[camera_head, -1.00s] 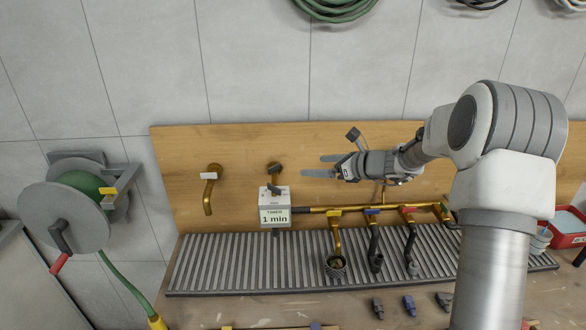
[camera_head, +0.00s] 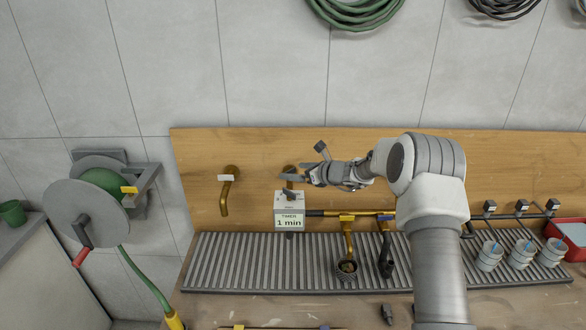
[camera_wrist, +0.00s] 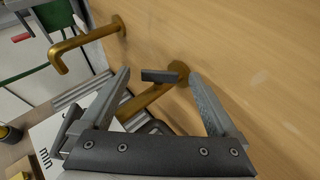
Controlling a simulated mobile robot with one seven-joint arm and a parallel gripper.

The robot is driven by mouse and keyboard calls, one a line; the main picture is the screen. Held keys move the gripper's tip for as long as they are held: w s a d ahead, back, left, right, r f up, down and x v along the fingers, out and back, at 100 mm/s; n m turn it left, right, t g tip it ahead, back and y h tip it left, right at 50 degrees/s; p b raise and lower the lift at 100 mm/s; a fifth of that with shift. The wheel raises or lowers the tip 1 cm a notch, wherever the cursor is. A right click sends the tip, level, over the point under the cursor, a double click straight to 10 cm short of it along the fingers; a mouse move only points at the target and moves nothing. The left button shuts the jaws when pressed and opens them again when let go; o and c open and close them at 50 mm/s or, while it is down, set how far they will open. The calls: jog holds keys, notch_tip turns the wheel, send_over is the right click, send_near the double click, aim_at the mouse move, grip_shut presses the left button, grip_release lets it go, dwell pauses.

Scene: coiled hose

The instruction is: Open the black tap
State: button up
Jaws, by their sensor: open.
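The tap with the dark handle is a brass spout on the wooden backboard, just above the timer box; its brass base (camera_head: 289,168) shows partly behind my gripper (camera_head: 297,173). In the wrist view its dark bar handle (camera_wrist: 160,76) lies across the gap between my two fingertips (camera_wrist: 160,72), with the brass body running down behind it. My gripper is open, one finger on each side of the handle. I see a gap on both sides; I cannot tell the exact depth. The white timer box (camera_head: 288,202), reading "1 min", stands just below my gripper.
A brass tap with a white handle (camera_head: 225,188) is to the left. A hose reel (camera_head: 85,215) with a red crank stands further left. A pipe with coloured valves (camera_head: 347,217) runs right above the slatted grate (camera_head: 235,262). Several cups (camera_head: 520,254) stand at the right.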

jog(key=shift+x, duration=0.9)
jog(key=c, duration=1.4)
jog(key=shift+r, duration=0.1)
